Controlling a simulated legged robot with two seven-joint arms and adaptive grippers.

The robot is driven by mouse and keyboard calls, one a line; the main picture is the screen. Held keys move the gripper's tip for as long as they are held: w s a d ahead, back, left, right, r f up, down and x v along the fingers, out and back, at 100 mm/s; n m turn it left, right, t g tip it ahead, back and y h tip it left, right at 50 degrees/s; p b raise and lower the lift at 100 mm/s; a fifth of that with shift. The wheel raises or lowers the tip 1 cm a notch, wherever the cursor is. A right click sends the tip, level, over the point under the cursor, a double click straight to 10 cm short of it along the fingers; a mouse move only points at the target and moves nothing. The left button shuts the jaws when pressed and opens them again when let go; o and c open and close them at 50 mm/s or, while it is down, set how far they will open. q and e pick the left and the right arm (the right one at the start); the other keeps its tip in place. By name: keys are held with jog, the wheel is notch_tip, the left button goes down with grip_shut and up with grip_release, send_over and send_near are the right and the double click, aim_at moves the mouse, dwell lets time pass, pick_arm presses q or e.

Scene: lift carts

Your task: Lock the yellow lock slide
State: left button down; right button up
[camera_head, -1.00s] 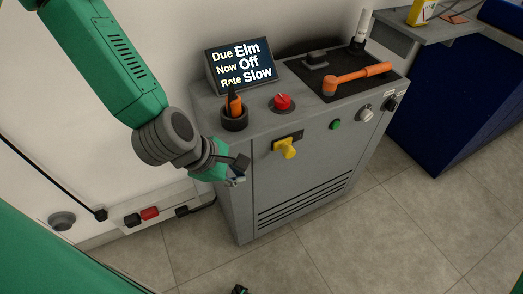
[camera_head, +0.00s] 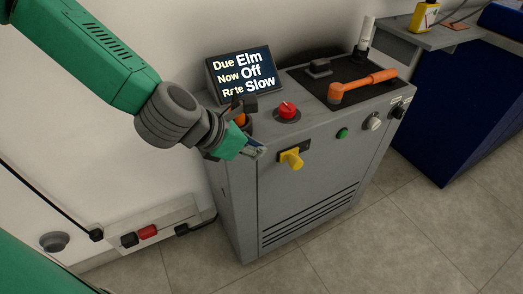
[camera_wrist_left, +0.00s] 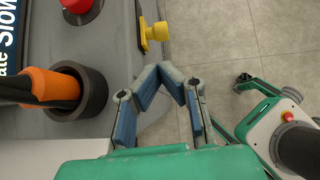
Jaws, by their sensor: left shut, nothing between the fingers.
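The yellow lock slide (camera_head: 291,159) sticks out of a dark plate on the upper front face of the grey cart (camera_head: 305,200). In the left wrist view the slide (camera_wrist_left: 155,32) lies ahead of the fingers, near the top of the picture. My left gripper (camera_head: 258,151) is at the cart's upper front edge, just left of the slide and apart from it. In the left wrist view its fingertips (camera_wrist_left: 172,72) meet with nothing between them. My right gripper is not clearly shown.
A red knob (camera_head: 287,111), a display (camera_head: 242,73) and an orange-handled tool (camera_head: 362,85) are on the cart's top. An orange item in a dark holder (camera_wrist_left: 50,87) is close beside my left gripper. A green button (camera_head: 343,133) is right of the slide.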

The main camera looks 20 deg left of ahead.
aim_at(294, 162)
pick_arm(q)
jog(key=b+x, duration=0.3)
jog(key=x, duration=0.7)
jog(key=shift+d+f, duration=0.15)
jog(key=shift+f, duration=0.15)
jog(key=shift+w+d+f+b, duration=0.15)
jog(key=shift+w+f+b, duration=0.2)
jog(key=shift+w+f, duration=0.1)
jog(key=shift+w+d, duration=0.1)
jog(key=shift+d, duration=0.15)
jog(key=shift+d, duration=0.1)
jog(key=shift+w+d+r+p, duration=0.1)
jog(key=shift+w+d+p, duration=0.15)
jog(key=shift+w+d, duration=0.5)
jog(key=shift+w+d+p, duration=0.2)
jog(key=shift+w+d, duration=0.25)
jog(key=shift+w, duration=0.55)
